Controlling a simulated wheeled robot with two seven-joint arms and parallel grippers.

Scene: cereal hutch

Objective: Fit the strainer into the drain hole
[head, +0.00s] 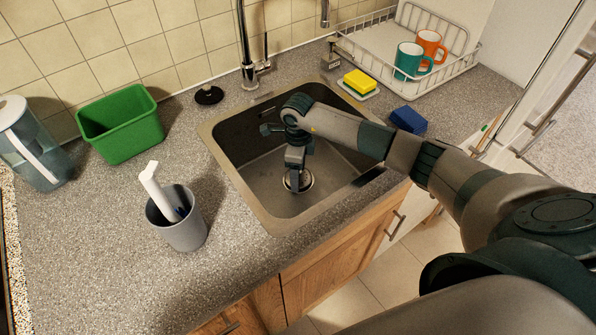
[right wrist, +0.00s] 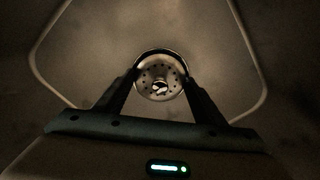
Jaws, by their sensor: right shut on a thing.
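The sink (head: 265,205) is a steel basin set in the counter. My right gripper (head: 296,186) reaches down into it, fingers pointing at the drain. In the right wrist view my right gripper (right wrist: 161,78) is shut on the strainer (right wrist: 160,73), a round metal disc with small holes and a central knob. The strainer lies over the drain hole, with a dark crescent along its far edge. I cannot tell whether it is seated or just above the hole. In the head view the gripper mostly hides the strainer. My left gripper is not in view.
A grey cup (head: 178,232) with a white-handled item and a green tub (head: 122,127) stand left of the sink. The faucet (head: 247,50) is behind it. A yellow sponge (head: 360,82), a blue block (head: 408,119) and a dish rack (head: 462,66) with mugs are to the right.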

